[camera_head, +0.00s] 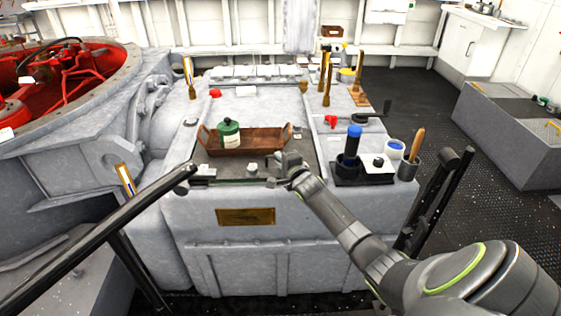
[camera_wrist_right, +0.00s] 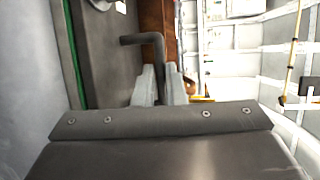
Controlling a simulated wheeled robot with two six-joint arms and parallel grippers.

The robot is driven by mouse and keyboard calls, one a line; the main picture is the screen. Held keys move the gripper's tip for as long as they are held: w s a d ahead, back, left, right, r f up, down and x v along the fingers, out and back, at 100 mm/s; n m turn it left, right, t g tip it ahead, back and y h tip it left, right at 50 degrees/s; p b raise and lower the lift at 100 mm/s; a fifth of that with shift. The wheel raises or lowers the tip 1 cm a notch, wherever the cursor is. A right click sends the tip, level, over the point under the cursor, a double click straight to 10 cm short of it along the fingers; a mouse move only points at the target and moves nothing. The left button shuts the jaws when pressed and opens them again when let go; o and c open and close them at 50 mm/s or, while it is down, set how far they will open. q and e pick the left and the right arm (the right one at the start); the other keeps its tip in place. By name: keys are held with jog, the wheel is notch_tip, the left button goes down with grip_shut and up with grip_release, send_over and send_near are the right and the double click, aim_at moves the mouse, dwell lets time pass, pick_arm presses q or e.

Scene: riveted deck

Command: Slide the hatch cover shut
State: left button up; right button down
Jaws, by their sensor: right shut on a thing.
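The hatch cover appears to be the dark grey plate (camera_head: 228,171) on top of the pale grey housing. The wrist view shows a dark flat surface (camera_wrist_right: 104,60) with a green strip along its left edge. A dark bent bar handle (camera_wrist_right: 140,39) rises there. My right gripper (camera_head: 283,163) is low at the front right of the plate. In the wrist view its two pale fingers (camera_wrist_right: 162,85) are shut on the handle. I cannot tell how much of the opening is uncovered. My left gripper is not seen.
A black holder (camera_head: 365,177) with a blue-capped item and a grey cup (camera_head: 409,167) stand to the right. Dark rails flank the housing.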

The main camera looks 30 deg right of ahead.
jog(key=shift+s+f, duration=0.15)
jog(key=shift+f, duration=0.2)
jog(key=c, duration=1.9)
grip_release()
jog(key=o, duration=0.4)
jog(key=shift+s+a+r, duration=0.1)
jog(key=shift+s+r, duration=0.05)
jog(key=shift+r, duration=0.05)
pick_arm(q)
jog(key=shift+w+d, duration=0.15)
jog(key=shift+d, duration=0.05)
pick_arm(e)
jog(key=shift+r, duration=0.1)
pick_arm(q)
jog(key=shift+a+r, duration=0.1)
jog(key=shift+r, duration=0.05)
pick_arm(e)
jog(key=v, duration=1.7)
jog(key=shift+s, duration=0.15)
